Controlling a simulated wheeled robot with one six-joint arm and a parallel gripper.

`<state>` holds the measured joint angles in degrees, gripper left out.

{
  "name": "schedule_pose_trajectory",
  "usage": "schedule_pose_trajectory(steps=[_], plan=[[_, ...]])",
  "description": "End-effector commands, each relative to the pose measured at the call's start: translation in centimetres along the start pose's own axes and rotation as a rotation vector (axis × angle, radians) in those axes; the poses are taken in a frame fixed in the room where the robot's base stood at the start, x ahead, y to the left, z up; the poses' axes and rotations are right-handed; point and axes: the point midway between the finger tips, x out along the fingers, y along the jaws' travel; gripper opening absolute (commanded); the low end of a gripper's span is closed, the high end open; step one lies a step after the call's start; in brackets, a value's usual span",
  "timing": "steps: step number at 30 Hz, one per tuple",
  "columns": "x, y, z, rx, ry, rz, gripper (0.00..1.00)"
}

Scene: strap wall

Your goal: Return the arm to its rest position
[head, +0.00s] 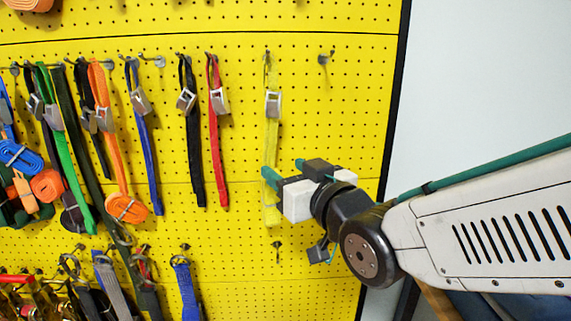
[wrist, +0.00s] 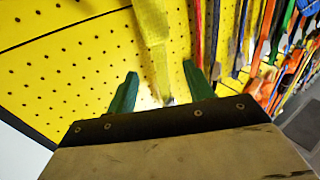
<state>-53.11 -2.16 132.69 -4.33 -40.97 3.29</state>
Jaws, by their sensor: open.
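My gripper (head: 284,174) is in front of the yellow pegboard, at the end of my arm, which reaches in from the right. In the wrist view my gripper (wrist: 158,88) shows two green fingers spread apart. A yellow strap (head: 271,135) with a metal buckle hangs from a hook, and its lower part is partly behind my gripper. In the wrist view the yellow strap (wrist: 154,45) runs down into the space between the fingers. I cannot tell whether any finger touches it.
The yellow pegboard (head: 340,120) fills most of the head view. A red strap (head: 214,130), a black strap (head: 191,130) and several others hang to the left. An empty hook (head: 325,58) is at the upper right. A pale wall (head: 480,80) lies right of the board's black edge.

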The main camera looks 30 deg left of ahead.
Motion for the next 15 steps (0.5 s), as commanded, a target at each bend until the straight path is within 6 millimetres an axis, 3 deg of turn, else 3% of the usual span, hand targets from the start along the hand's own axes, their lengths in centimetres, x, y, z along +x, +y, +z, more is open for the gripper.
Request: schedule_pose_trajectory(steps=[4, 11, 15], plan=[[-2.0, 0.0, -0.1, 0.0, 0.002, 0.0, 0.52], [-2.7, -0.1, 0.2, -0.001, -0.007, 0.0, 0.52], [-2.8, 0.1, 2.4, -0.005, -0.113, 0.007, 0.52]])
